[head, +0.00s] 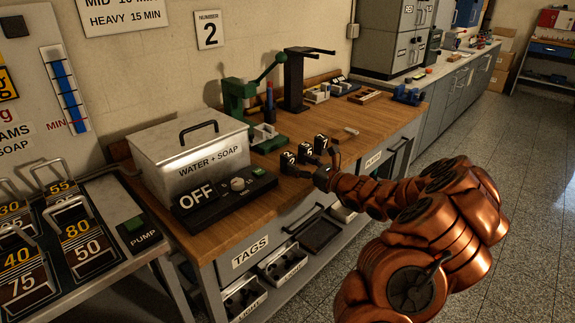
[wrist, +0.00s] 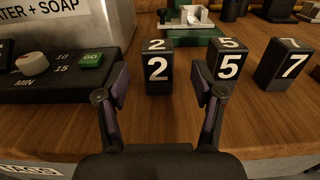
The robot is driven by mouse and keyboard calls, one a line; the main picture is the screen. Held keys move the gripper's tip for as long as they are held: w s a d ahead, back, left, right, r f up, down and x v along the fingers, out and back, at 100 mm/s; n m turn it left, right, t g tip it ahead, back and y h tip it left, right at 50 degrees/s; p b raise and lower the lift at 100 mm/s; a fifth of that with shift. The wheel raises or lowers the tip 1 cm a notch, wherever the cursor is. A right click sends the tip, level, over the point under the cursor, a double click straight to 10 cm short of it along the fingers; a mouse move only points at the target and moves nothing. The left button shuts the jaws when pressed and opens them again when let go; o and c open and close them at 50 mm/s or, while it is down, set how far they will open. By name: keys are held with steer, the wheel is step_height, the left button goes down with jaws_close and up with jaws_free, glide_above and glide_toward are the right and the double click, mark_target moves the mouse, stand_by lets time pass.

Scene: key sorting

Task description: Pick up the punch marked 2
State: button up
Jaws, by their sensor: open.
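The punch marked 2 (wrist: 158,72) is a black block with a white 2 on its front and top. It stands upright on the wooden bench, and it also shows in the head view (head: 288,161). My gripper (wrist: 164,82) is open, with one finger on each side of the front of the 2 punch; I cannot tell whether they touch it. The punch marked 5 (wrist: 229,63) stands just right of it, close to my right finger. The punch marked 7 (wrist: 284,65) stands further right. In the head view my gripper (head: 322,178) is at the bench's front edge.
The OFF control box (head: 225,198) with a knob and green GO button (wrist: 91,60) is left of the punches. The WATER + SOAP tank (head: 190,150) stands behind it. A green press (head: 240,100) is further back. The bench (head: 350,150) has clear wood right of the punches.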

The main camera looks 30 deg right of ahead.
mark_target(292, 160)
steer(key=x, duration=0.5)
steer(key=shift+w+a, duration=0.25)
jaws_close()
stand_by(0.4)
